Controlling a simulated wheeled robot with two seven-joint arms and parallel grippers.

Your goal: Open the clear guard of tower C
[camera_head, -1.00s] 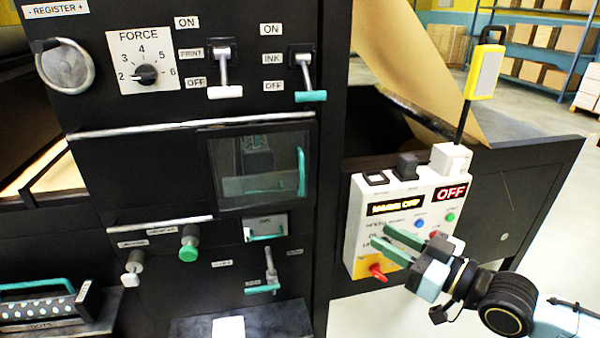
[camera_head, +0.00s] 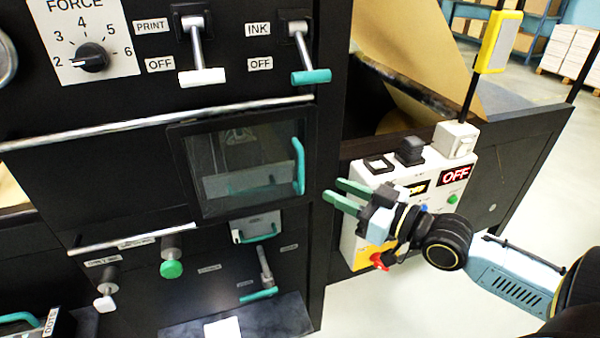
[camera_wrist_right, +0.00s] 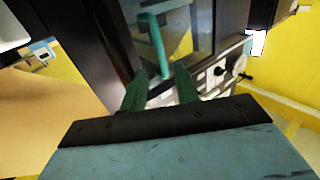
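The clear guard (camera_head: 235,165) is a see-through window in a dark frame on the black machine front, and it looks closed. Its teal handle (camera_head: 299,166) stands upright at the guard's right edge. My right gripper (camera_head: 340,197) is open and empty, to the right of the handle and slightly below it, in front of the control box. In the right wrist view the handle (camera_wrist_right: 155,45) appears ahead of the two green fingertips (camera_wrist_right: 160,88), apart from them, with a gap between the fingers. My left gripper is not in view.
The white control box (camera_head: 365,235) with a red knob and an OFF display stands just behind my right gripper. Print and ink levers (camera_head: 312,76) are above the guard. A green knob (camera_head: 171,269) and small teal-handled levers sit below it.

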